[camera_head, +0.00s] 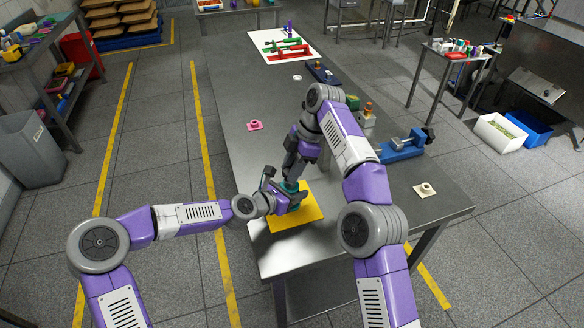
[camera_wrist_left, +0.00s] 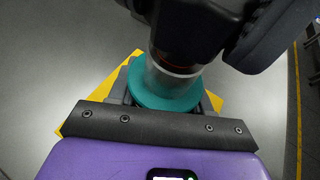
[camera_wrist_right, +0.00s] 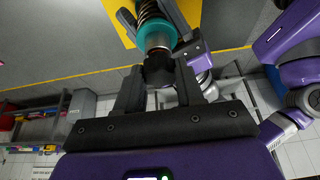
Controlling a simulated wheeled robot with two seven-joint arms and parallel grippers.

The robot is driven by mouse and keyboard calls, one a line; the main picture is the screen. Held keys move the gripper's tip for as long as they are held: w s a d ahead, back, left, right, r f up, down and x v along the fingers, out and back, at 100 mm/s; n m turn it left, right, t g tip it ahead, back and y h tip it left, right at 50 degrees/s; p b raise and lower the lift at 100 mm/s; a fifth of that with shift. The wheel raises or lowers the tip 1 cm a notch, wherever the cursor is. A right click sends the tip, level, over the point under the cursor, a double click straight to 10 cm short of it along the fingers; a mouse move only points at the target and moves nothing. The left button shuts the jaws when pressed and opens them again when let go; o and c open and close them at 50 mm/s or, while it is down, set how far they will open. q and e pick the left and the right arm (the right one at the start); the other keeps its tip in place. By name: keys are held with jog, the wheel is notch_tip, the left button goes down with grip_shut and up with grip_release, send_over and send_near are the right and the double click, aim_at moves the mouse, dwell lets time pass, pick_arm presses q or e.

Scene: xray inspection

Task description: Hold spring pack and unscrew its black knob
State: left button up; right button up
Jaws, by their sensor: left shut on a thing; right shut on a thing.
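The spring pack (camera_head: 291,186) is over the yellow mat (camera_head: 313,212) near the table's front edge, mostly hidden by my arms. My left gripper (camera_head: 284,198) is shut on its body from the left; in the left wrist view its teal flange (camera_wrist_left: 165,97) lies between the fingers. My right gripper (camera_head: 296,176) is above it, shut on the black knob (camera_wrist_right: 158,72). The right wrist view also shows the pack's coil spring (camera_wrist_right: 150,12) and teal collar (camera_wrist_right: 155,34). I cannot tell how far the knob is turned.
A pink flanged part (camera_head: 255,125) and a beige flanged part (camera_head: 425,190) lie on the grey table (camera_head: 235,90). A blue vise-like fixture (camera_head: 403,147) stands at the right edge. Red and green parts sit on a white board (camera_head: 300,58) at the far end.

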dwell(0.3)
jog(key=o, duration=1.1)
jog(key=shift+s+d+m+t, duration=0.1)
jog(key=shift+m+t, duration=0.3)
jog(key=shift+m, duration=1.1)
jog(key=shift+t, duration=0.3)
